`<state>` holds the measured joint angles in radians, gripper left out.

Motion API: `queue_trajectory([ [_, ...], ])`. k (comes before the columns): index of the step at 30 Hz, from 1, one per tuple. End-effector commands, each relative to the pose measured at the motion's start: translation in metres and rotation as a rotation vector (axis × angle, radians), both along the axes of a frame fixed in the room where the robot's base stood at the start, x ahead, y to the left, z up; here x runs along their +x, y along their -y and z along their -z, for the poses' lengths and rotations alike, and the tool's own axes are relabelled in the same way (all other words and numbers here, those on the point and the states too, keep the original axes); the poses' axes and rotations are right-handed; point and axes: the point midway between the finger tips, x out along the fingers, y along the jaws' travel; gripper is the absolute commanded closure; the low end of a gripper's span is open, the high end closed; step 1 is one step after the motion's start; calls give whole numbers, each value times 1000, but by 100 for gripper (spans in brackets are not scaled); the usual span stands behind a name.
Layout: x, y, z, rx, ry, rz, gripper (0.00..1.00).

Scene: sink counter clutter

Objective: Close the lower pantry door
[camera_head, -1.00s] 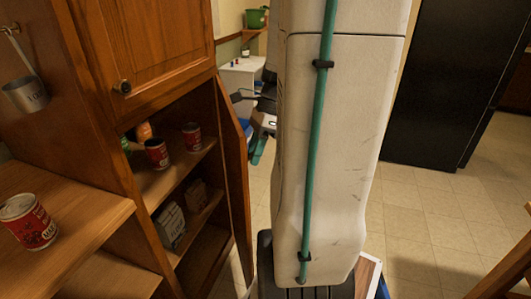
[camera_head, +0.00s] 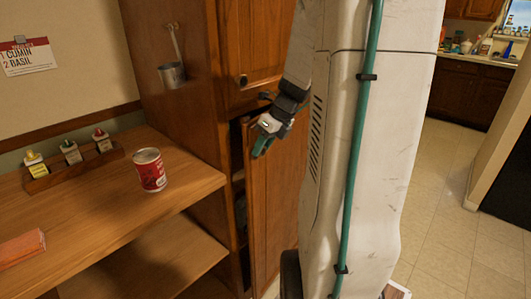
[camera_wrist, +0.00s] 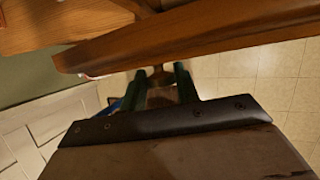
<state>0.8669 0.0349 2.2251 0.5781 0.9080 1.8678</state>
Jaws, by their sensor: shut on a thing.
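The lower pantry door (camera_head: 280,190) is a brown wooden panel, slightly ajar, with a dark gap between it and the pantry cabinet (camera_head: 190,120) on its left. My gripper (camera_head: 262,147) is at the upper part of this door in the head view. In the wrist view, the green fingers of my gripper (camera_wrist: 161,88) are on either side of a brown knob (camera_wrist: 158,77), just below the door panel (camera_wrist: 190,45). The gripper is shut on this knob. The head view hides the knob and part of the door behind my arm.
The upper pantry door (camera_head: 265,45) is shut, with a dark knob (camera_head: 243,80). A wooden counter (camera_head: 110,215) at left holds a red can (camera_head: 150,170) and a spice rack (camera_head: 70,165). Tiled floor (camera_head: 440,220) is clear at right.

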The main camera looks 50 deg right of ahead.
Motion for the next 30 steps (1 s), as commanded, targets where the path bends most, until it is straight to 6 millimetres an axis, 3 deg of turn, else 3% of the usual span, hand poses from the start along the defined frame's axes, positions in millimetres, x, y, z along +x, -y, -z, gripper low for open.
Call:
queue_trajectory([
  [15,5,7,-2,-6,4,33,100],
  [16,6,6,-2,-5,4,32,61],
  [18,6,6,-1,-5,4,31,47],
  [26,5,5,-1,-2,2,28,47],
  [30,1,8,-11,-4,3,28,47],
])
